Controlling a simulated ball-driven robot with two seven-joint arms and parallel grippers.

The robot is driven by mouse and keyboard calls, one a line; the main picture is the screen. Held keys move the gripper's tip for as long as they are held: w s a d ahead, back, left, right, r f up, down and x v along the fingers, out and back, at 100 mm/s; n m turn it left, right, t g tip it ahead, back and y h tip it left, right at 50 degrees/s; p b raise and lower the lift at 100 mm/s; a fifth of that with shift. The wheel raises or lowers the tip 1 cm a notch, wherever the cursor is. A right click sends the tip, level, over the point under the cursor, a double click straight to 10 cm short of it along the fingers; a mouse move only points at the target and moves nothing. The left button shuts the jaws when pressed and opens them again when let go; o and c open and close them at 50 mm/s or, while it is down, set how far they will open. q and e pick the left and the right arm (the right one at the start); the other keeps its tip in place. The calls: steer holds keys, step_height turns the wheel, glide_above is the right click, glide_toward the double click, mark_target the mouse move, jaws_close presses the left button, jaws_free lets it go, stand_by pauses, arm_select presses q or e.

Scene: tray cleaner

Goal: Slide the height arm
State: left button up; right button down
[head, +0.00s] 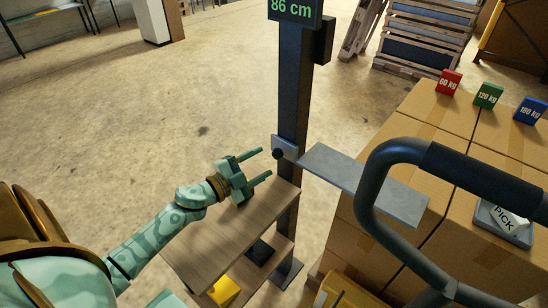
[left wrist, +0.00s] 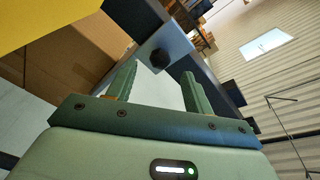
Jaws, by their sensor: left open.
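The height arm (head: 370,186) is a flat grey plate on a bracket that sits on a dark upright post (head: 293,95). A round black knob (head: 278,153) sticks out of the bracket's left side. A display (head: 294,10) at the top of the post reads 86 cm. My left gripper (head: 262,164) is open and empty, just left of the knob, with its fingers pointing toward the post. In the left wrist view the knob (left wrist: 160,58) shows beyond and between the open fingertips, apart from them. My right gripper is not in view.
A wooden shelf board (head: 225,240) lies below my left gripper, with a yellow block (head: 223,291) under it. Cardboard boxes (head: 435,110) with red, green and blue weight labels stand at the right. A dark tubular handle (head: 365,205) rises in front of them. Open floor lies at the left.

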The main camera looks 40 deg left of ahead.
mark_target(273, 155)
arm_select(q)
steer(key=x, duration=0.5)
steer(key=shift+w, duration=0.1)
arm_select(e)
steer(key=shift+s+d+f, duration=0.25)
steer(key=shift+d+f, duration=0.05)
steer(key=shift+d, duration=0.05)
